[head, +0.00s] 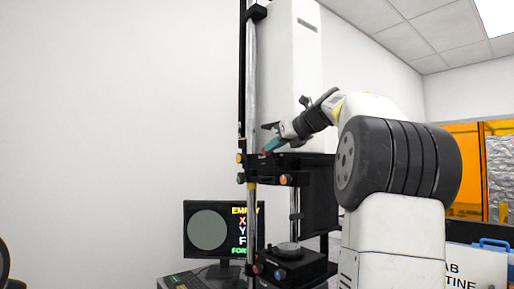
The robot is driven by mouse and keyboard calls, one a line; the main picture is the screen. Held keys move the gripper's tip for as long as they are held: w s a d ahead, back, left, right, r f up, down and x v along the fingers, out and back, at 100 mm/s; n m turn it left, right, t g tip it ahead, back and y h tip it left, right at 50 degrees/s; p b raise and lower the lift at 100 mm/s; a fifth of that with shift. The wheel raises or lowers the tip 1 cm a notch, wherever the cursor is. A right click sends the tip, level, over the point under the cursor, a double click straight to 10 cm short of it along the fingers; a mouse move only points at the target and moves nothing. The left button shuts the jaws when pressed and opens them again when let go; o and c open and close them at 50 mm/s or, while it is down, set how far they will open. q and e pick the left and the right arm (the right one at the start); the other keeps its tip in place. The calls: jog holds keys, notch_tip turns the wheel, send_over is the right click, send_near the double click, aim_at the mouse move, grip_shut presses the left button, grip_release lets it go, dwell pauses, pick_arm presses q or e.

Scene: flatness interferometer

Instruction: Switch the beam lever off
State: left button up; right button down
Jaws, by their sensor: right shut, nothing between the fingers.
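The interferometer (307,70) is a tall white housing on a black column with a metal rod. A small red part (263,154), possibly the beam lever's tip, shows at the upper left of its black mid-height carriage (302,160). My right gripper (268,149) reaches in from the right with its teal fingers shut and empty. Its fingertips are at or very near the red part; I cannot tell whether they touch. The rest of the lever and its position are too small or hidden to tell. My left gripper is out of view.
A monitor (208,230) with a grey disc and coloured text stands left of the column. A keyboard (182,281) lies below it. The lower stage (292,266) carries a round metal piece. Orange panels (465,150) stand behind my right arm. The left wall side is clear.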

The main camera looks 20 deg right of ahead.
jog(key=shift+w+a, duration=0.25)
jog(key=shift+w, duration=0.4)
jog(key=shift+w+a, duration=0.2)
jog(key=shift+w, duration=0.45)
jog(key=shift+w+a+f, duration=0.2)
jog(key=shift+w, duration=0.4)
jog(key=shift+s+d+f, duration=0.25)
jog(key=shift+s+f, duration=0.1)
jog(key=shift+s, duration=0.35)
jog(key=v, duration=0.7)
jog(key=shift+s, duration=0.35)
jog(key=shift+r, duration=0.1)
